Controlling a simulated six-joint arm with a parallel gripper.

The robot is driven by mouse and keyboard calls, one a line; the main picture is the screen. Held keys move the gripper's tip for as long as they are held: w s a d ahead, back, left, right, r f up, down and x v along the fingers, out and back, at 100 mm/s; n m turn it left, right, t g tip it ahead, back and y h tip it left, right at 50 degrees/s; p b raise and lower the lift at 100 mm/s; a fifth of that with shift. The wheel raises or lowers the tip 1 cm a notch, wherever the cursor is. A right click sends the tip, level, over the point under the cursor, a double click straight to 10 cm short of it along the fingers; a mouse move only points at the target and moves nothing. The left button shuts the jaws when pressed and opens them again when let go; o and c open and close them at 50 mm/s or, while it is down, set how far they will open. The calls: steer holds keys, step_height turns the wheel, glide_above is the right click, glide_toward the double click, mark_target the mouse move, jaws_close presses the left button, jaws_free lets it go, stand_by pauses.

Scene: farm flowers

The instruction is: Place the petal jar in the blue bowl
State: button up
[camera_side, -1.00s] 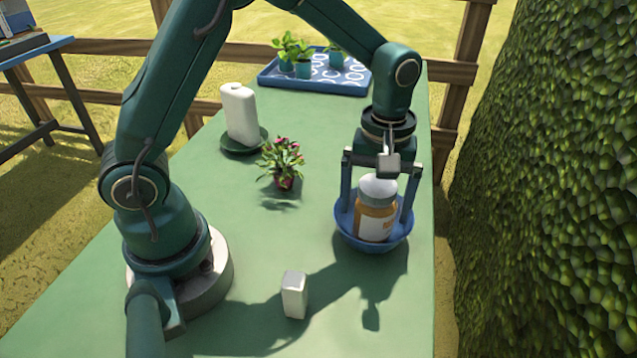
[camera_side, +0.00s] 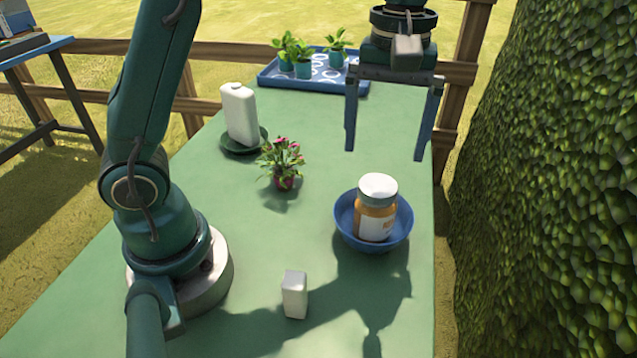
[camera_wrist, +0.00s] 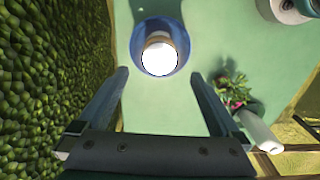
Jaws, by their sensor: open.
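The petal jar (camera_side: 376,211), amber with a white label and a white lid, stands inside the blue bowl (camera_side: 346,222) on the right side of the green table. It leans slightly, if at all. In the wrist view the jar's white lid (camera_wrist: 159,58) shows within the bowl's blue rim (camera_wrist: 137,42). My gripper (camera_side: 384,155) is open and empty, raised well above and behind the bowl. Its two fingers also show wide apart in the wrist view (camera_wrist: 160,78), with nothing between them.
A potted pink flower (camera_side: 283,165) stands mid-table. A white bottle (camera_side: 239,114) stands on a dark green dish (camera_side: 240,148). A blue tray (camera_side: 357,87) with small potted plants lies at the back. A small white block (camera_side: 295,294) stands in front. A hedge (camera_side: 550,180) borders the right.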

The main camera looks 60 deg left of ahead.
steer(key=shift+s+r, duration=0.2)
steer(key=shift+r, duration=0.1)
steer(key=s+a+f+m+t, duration=0.1)
steer(key=s+a+m+t, duration=0.2)
steer(key=s+m, duration=0.6)
steer(key=s+t, duration=0.2)
steer(key=s, duration=0.2)
steer(key=shift+a+f+t, duration=0.2)
steer(key=shift+f+t, duration=0.1)
steer(key=shift+s, duration=0.15)
